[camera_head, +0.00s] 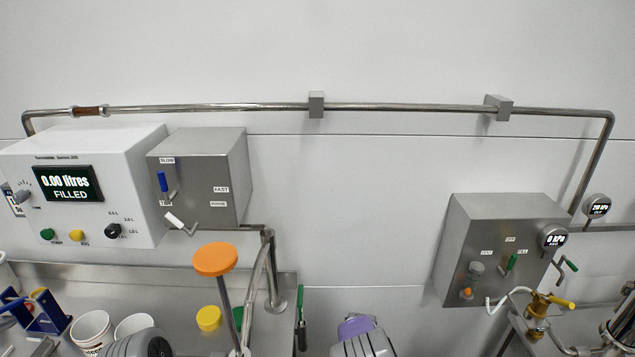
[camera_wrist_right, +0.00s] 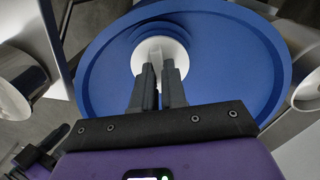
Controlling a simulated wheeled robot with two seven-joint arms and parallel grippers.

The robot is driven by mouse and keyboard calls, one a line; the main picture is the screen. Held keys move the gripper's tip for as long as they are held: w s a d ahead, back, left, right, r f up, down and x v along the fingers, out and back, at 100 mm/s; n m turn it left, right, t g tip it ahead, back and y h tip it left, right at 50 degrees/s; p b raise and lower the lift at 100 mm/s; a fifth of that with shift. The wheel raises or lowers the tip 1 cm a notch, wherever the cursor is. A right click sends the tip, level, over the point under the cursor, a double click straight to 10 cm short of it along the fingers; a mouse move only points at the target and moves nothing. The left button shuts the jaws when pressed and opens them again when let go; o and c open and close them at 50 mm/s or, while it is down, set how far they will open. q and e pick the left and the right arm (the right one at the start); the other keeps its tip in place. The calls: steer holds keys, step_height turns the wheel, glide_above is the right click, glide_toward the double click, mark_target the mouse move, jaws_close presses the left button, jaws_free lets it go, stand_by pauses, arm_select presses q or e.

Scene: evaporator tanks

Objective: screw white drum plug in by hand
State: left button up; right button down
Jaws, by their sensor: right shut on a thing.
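In the right wrist view, the white drum plug (camera_wrist_right: 143,49) is a round white disc with a raised grip. It sits at the recessed opening in the top of the blue drum (camera_wrist_right: 235,70). My right gripper (camera_wrist_right: 159,72) is shut on the plug's raised grip. The fingers hide the plug's near side, and I cannot tell how deep its thread sits. My left gripper is not in view.
In the head view, a steel bench (camera_head: 165,283) at the left carries white cups (camera_head: 92,327), a yellow cap (camera_head: 209,318) and a blue rack (camera_head: 46,316). Control boxes (camera_head: 200,190) and a steel pipe (camera_head: 230,106) are on the wall. White cylinders flank the drum in the wrist view.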

steer(key=shift+r+m, duration=0.15)
steer(key=shift+m, duration=0.75)
steer(key=shift+m+p, duration=0.8)
steer(key=shift+m, duration=0.9)
steer(key=shift+m+p, duration=1.2)
steer(key=shift+p, duration=0.05)
steer(key=shift+m+p, duration=0.4)
steer(key=shift+p, duration=0.1)
